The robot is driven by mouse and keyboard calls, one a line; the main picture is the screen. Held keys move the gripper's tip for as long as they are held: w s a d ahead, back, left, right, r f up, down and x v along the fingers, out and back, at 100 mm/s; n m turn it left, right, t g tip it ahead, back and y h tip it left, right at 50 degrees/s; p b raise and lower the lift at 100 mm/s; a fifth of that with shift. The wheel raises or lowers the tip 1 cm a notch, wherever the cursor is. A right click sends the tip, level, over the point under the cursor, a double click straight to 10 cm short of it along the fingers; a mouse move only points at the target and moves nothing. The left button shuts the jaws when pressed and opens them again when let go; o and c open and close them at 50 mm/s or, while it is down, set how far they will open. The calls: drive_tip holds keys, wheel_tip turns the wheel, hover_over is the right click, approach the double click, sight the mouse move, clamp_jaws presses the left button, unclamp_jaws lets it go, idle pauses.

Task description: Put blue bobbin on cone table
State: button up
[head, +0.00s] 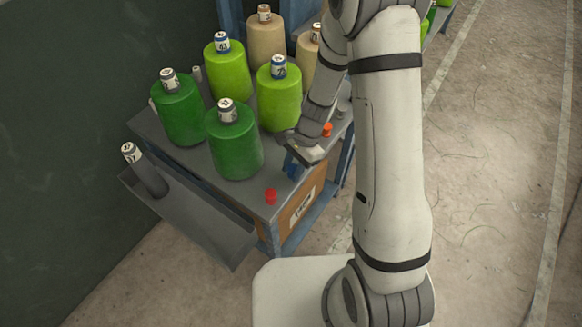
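The cone table (172,150) has a grey top and a blue frame, and bears several large green and tan yarn cones. My gripper (300,155) is over its right front part, to the right of the front dark green cone (233,140). A small blue piece, seemingly the blue bobbin (292,167), shows right at my gripper's fingers, low over the table top. My gripper partly hides it. I cannot tell whether the fingers are closed on it or whether it touches the table.
A red bobbin (271,196) stands at the table's front corner, and an orange bobbin (327,129) stands behind my gripper. A grey side tray (205,230) holds a dark tube (149,176). A cardboard box (300,207) sits below the top. The floor at right is clear.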

drive_tip(key=o, duration=0.4)
drive_tip(key=shift+r, duration=0.4)
drive_tip(key=v, duration=1.1)
drive_tip(key=s+d+r+n+t+h, duration=0.1)
drive_tip(key=s+d+r+n+t, duration=0.2)
drive_tip(key=s+r, duration=0.4)
drive_tip(key=s+d+r+n+t+h, duration=0.2)
drive_tip(key=s+d+r+n, duration=0.3)
drive_tip(key=s+r+n, duration=0.2)
drive_tip(key=shift+s+d+r+n+t+h, duration=0.35)
drive_tip(key=shift+s+r, duration=0.25)
drive_tip(key=shift+r, duration=0.3)
drive_tip(key=shift+a, duration=0.1)
